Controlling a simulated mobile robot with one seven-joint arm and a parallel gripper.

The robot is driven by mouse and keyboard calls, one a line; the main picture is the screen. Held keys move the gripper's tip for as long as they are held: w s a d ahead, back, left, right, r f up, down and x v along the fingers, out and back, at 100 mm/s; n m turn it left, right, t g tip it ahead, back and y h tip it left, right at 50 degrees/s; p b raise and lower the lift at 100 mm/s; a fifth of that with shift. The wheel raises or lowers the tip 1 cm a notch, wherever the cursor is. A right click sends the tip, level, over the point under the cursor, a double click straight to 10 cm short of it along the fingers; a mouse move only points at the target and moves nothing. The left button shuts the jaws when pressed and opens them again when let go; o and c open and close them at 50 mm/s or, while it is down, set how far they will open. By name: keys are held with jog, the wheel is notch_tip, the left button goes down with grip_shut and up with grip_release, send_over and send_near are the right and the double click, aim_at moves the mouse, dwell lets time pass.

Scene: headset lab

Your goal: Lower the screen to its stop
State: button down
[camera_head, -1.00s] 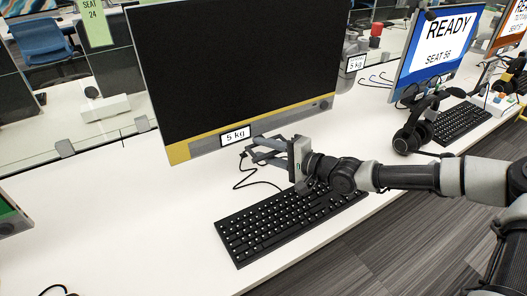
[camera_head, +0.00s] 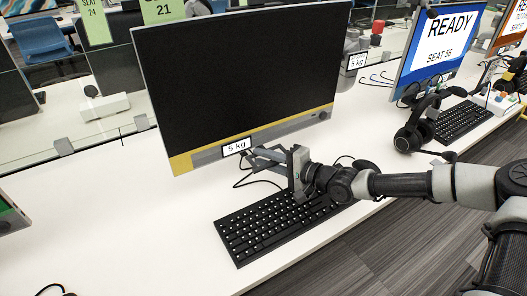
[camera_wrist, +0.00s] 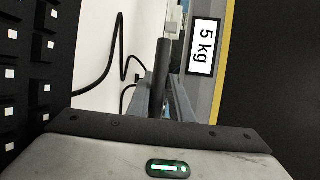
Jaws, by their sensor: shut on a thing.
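The screen (camera_head: 240,80) is a large dark monitor with a grey and yellow lower bezel, standing over the white desk. Its lower edge is above the desk, behind the keyboard. A "5 kg" label (camera_head: 236,147) sits on the bezel; the label also shows in the wrist view (camera_wrist: 203,46).
A black keyboard (camera_head: 275,226) lies right below my gripper. A thin black cable (camera_wrist: 115,55) loops beside my fingers. To the right are a headset (camera_head: 414,132) and a "READY" screen (camera_head: 440,45).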

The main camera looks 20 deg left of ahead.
jog(key=c, duration=1.8)
grip_release()
jog(key=shift+r, duration=0.1)
jog(key=shift+o, duration=0.2)
jog(key=shift+r, duration=0.15)
jog(key=p+v, duration=0.4)
jog(key=v, duration=1.2)
jog(key=shift+s+d, duration=0.1)
jog(key=shift+d, duration=0.35)
jog(key=shift+s+d, duration=0.15)
jog(key=shift+d, duration=0.2)
jog(key=shift+c, duration=0.4)
